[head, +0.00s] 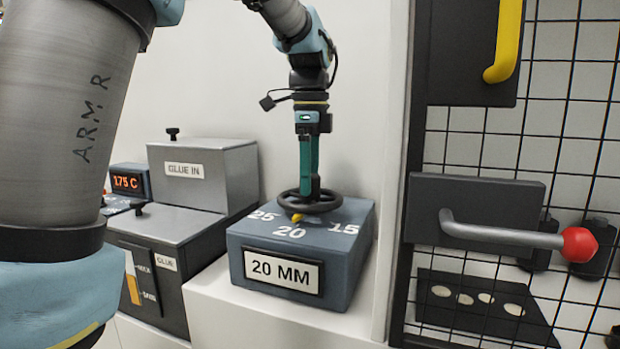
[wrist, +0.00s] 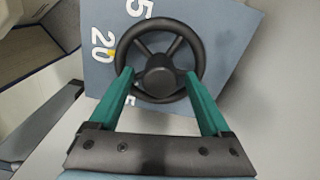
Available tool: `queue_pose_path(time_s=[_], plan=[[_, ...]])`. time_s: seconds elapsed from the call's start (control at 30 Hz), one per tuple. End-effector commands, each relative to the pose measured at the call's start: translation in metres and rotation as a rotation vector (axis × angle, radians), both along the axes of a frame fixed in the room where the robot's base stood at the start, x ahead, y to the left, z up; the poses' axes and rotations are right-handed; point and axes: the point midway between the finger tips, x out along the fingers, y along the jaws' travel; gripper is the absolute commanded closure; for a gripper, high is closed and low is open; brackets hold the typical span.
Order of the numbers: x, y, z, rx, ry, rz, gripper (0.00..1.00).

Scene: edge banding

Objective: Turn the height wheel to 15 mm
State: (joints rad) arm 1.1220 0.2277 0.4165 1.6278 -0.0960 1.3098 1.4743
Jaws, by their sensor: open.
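The black height wheel (head: 325,204) lies flat on top of a blue-grey box (head: 350,228). The box top bears the numbers 25, 20 and 15. A yellow pointer (head: 296,217) at the wheel's edge points to 20, and the front plate (head: 284,272) reads "20 MM". My gripper (head: 308,190) points straight down at the wheel. In the wrist view its green fingers (wrist: 160,76) are open, with tips on either side of the wheel's hub (wrist: 160,72), inside the rim outline. I cannot tell whether they touch the spokes. The wheel's 15 mark is partly hidden in the wrist view.
A grey glue unit (head: 200,190) with a "175 C" display stands left of the box. At right are a mesh guard (head: 565,100), a red-knobbed lever (head: 578,244) and a yellow handle (head: 507,40).

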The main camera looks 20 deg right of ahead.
Motion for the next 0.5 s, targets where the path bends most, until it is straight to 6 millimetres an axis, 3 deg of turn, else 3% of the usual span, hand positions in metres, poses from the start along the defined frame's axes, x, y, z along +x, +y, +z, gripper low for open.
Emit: queue_pose_path(time_s=[0.37, 0.5], plan=[[-0.0001, 0.0001, -0.0072, 0.000, 0.000, 0.000, 0.18], [-0.0001, 0.0001, -0.0071, 0.000, 0.000, 0.000, 0.32]])
